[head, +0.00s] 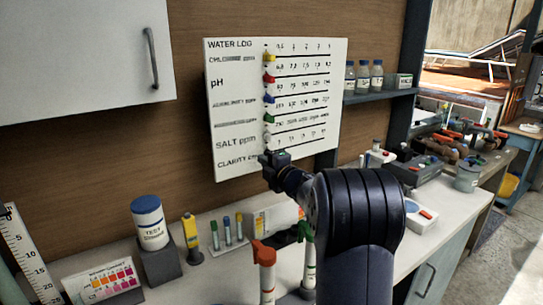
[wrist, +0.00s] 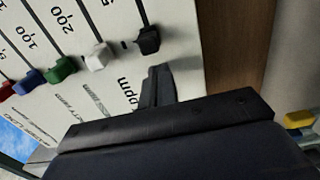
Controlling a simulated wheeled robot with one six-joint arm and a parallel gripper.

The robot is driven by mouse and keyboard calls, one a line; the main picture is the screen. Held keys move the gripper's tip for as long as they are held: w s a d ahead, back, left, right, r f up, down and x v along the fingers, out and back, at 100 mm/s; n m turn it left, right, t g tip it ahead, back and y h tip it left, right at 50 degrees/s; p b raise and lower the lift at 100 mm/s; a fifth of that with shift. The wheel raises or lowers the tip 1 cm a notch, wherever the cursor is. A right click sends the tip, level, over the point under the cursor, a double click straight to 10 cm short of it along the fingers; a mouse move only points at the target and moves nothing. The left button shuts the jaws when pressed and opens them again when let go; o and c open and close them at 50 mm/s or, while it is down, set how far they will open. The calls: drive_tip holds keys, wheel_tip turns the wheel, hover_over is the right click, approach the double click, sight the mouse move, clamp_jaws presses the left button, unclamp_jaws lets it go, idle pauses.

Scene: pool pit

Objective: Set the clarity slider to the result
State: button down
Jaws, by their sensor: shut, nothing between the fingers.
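The white water log board (head: 225,110) hangs on the wood wall with rows of printed scales and coloured sliders at the left of the rows. Its bottom row reads clarity. The black slider knob (wrist: 148,40) on that row shows in the wrist view, beside the white knob (wrist: 97,57). My gripper (wrist: 157,75) is shut and empty, its fingertips close to the black knob; I cannot tell whether they touch. In the head view my gripper (head: 268,160) is at the board's lower left edge and hides the clarity row's start.
Green (wrist: 60,70), blue (wrist: 27,82) and red (wrist: 5,92) knobs line up beyond the white one. On the counter below stand a test strips jar (head: 149,225), a colour chart (head: 103,283) and several vials (head: 226,231). A shelf with bottles (head: 363,75) is right of the board.

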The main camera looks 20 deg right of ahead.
idle(0.3)
drive_tip(key=shift+w+d+p, duration=0.45)
drive_tip(key=shift+d+p, duration=0.6)
drive_tip(key=shift+d, duration=1.25)
drive_tip(key=shift+w+d+p, duration=0.4)
drive_tip(key=shift+d+p, duration=0.7)
drive_tip(key=shift+d, duration=1.15)
drive_tip(key=shift+w+d+p, duration=0.45)
drive_tip(key=shift+d+p, duration=0.6)
drive_tip(key=shift+d, duration=1.25)
drive_tip(key=shift+w+d+p, duration=0.4)
drive_tip(key=shift+d+p, duration=0.65)
drive_tip(key=shift+d, duration=0.8)
drive_tip(key=shift+w+d+p, duration=0.35)
drive_tip(key=shift+d+p, duration=0.65)
drive_tip(key=shift+d, duration=0.9)
drive_tip(key=shift+w+d+p, duration=0.4)
drive_tip(key=shift+d+p, duration=0.65)
drive_tip(key=shift+d, duration=0.8)
drive_tip(key=shift+s+a+b, duration=0.2)
drive_tip(key=shift+a+b, duration=0.6)
drive_tip(key=shift+b, duration=0.05)
drive_tip(key=s+d+b, duration=0.1)
drive_tip(key=s+b, duration=0.2)
drive_tip(key=s, duration=0.4)
drive_tip(key=shift+d, duration=0.2)
drive_tip(key=shift+w, duration=0.1)
